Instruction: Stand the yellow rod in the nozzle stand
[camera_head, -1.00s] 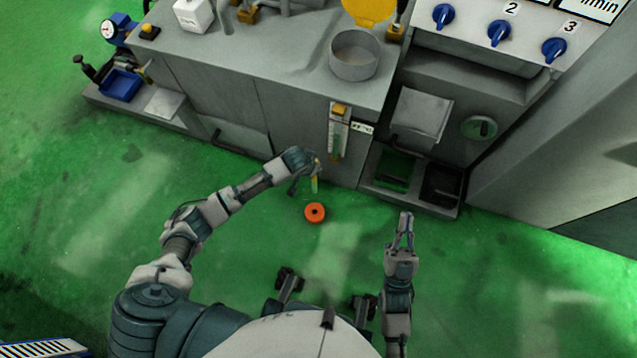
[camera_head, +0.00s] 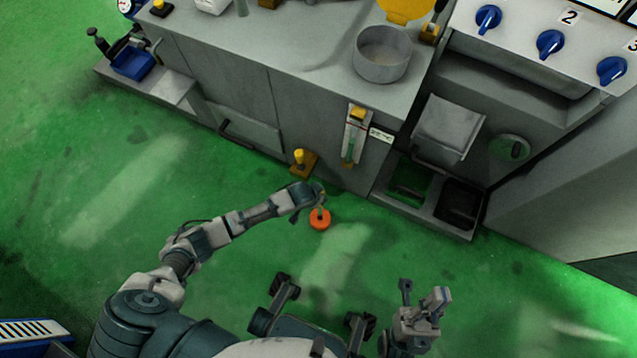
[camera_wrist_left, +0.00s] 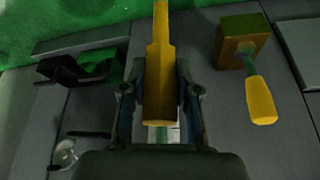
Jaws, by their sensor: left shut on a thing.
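The yellow rod (camera_wrist_left: 161,60) is between the fingers of my left gripper (camera_wrist_left: 161,110) in the left wrist view. That gripper is shut on it. I cannot tell which piece is the nozzle stand. My right gripper (camera_head: 423,295) is open and empty.
The grey machine (camera_head: 245,105) rises just beyond the block. A low tray unit (camera_head: 430,205) juts out to the right. A round pan (camera_head: 382,55) is on top.

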